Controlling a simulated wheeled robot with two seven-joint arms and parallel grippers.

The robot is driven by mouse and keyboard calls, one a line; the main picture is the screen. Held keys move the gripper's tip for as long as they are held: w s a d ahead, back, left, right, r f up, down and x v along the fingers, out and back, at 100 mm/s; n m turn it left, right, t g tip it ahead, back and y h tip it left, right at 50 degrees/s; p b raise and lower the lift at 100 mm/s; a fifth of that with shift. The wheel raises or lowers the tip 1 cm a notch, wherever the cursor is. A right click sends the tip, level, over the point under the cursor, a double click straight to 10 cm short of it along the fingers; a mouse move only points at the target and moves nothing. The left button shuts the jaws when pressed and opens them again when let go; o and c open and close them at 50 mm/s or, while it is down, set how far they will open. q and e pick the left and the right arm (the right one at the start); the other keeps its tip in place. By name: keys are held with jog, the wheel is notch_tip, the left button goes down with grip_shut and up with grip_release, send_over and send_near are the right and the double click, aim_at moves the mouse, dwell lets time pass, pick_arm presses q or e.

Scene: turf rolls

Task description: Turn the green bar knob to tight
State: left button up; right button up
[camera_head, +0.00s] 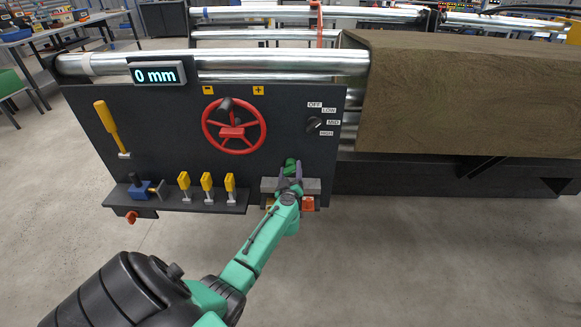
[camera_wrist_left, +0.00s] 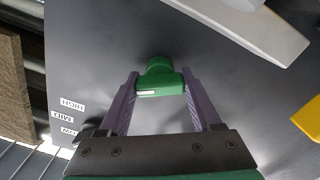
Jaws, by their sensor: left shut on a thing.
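The green bar knob (camera_head: 290,164) sits low on the dark front panel (camera_head: 165,118) of the machine, toward its right side. In the left wrist view the knob (camera_wrist_left: 158,78) shows a short bar with a small pale mark on its near edge. My left gripper (camera_head: 291,171) comes up from below, and in the left wrist view its two purple fingers (camera_wrist_left: 160,84) close on both sides of the bar. No "tight" marking can be read in either view. My right gripper is not in view.
A red handwheel (camera_head: 234,127) and a black selector knob (camera_head: 313,125) sit above on the panel. Yellow levers (camera_head: 207,186) and a blue vise-like part (camera_head: 140,188) stand to the left. The display (camera_head: 158,75) reads 0 mm. A brown turf roll (camera_head: 460,95) is at right.

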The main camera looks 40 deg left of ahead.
pick_arm(q)
jog(key=n, duration=0.2)
jog(key=shift+d+f+n+p, duration=0.1)
jog(key=shift+n+p, duration=0.25)
jog(key=shift+n, duration=0.05)
jog(key=n, duration=0.2)
jog(key=shift+n, duration=0.4)
jog(key=n, duration=0.3)
jog(key=shift+n, duration=1.7)
jog(key=o, duration=1.4)
